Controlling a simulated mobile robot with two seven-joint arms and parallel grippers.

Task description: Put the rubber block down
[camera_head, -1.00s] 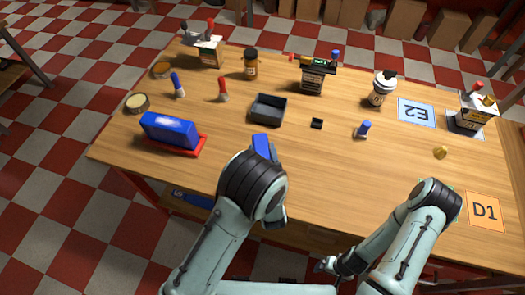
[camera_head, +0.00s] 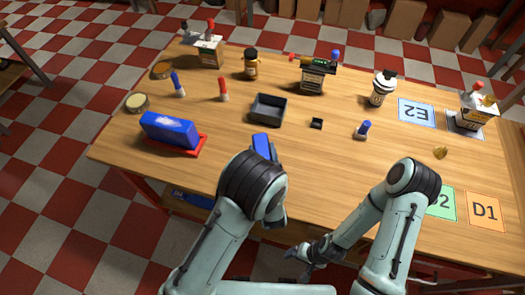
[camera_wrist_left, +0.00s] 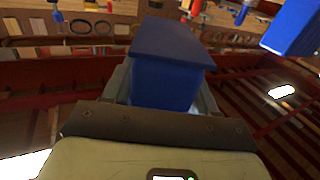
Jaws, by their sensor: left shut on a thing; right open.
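The blue rubber block (camera_head: 263,143) is in my left gripper, close to the front edge of the table in the head view. My left gripper (camera_head: 270,160) is mostly hidden behind its own wrist there. In the left wrist view the blue block (camera_wrist_left: 168,62) stands between the two fingers of my left gripper (camera_wrist_left: 164,92), which are shut on it. Whether the block touches the tabletop cannot be told. My right gripper (camera_head: 310,254) is open and empty, in front of the table edge.
A larger blue block (camera_head: 167,128) sits on a red tray (camera_head: 187,149) at the left. A dark grey bin (camera_head: 268,110) and a small black box (camera_head: 317,123) lie behind the held block. Bottles and stamps stand further back. The wood right of the held block is clear.

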